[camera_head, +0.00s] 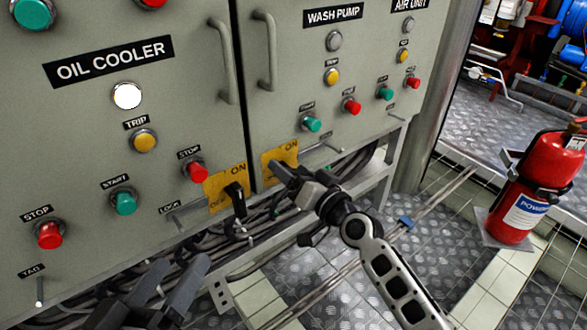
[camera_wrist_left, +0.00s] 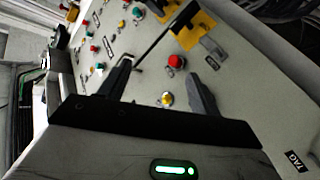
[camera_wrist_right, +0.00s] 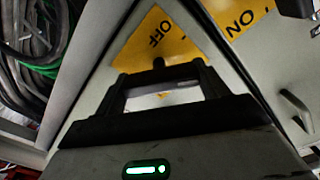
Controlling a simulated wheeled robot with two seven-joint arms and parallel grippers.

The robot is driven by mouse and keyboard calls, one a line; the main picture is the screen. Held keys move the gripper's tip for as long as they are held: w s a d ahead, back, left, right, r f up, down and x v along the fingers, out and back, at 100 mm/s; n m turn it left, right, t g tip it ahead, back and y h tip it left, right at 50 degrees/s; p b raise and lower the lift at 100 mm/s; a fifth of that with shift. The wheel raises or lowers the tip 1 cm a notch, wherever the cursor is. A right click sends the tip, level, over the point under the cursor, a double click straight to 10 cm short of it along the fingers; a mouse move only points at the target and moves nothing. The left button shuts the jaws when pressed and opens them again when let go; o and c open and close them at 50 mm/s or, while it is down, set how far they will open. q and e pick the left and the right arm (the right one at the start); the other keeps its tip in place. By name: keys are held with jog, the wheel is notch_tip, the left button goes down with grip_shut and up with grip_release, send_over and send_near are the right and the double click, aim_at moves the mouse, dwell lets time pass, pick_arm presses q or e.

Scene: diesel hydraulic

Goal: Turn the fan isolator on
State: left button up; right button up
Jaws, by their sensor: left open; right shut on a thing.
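A yellow isolator plate (camera_head: 268,178) with ON lettering sits at the lower left of the wash pump panel. My right gripper (camera_head: 283,174) is at this plate and hides most of its switch. In the right wrist view the gripper (camera_wrist_right: 160,88) is shut on a black isolator handle (camera_wrist_right: 158,63), beside OFF lettering. Its exact angle is unclear. A second yellow plate (camera_head: 214,194) with a black handle (camera_head: 237,195) is on the oil cooler panel, just left. No fan label is legible. My left gripper (camera_head: 160,285) is open and empty, low in front of the oil cooler panel.
Push buttons line both panels, including a red stop button (camera_head: 196,172) near the left isolator. A metal lock bracket (camera_head: 185,220) juts out below it. Cables (camera_head: 260,240) run under the cabinet. A fire extinguisher (camera_head: 520,195) stands on the floor at right.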

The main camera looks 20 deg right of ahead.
jog(key=m, duration=0.3)
jog(key=shift+m+p, duration=0.3)
jog(key=shift+m, duration=1)
jog(key=m, duration=0.4)
jog(key=shift+f+m+p, duration=0.2)
jog(key=shift+m+p, duration=0.1)
jog(key=shift+m, duration=0.1)
pick_arm(q)
jog(key=shift+a+f+m, duration=0.1)
jog(key=shift+f+m, duration=0.15)
jog(key=shift+m, duration=0.05)
pick_arm(e)
jog(key=shift+m, duration=0.3)
pick_arm(q)
jog(key=shift+f, duration=0.1)
pick_arm(e)
jog(key=o, duration=1)
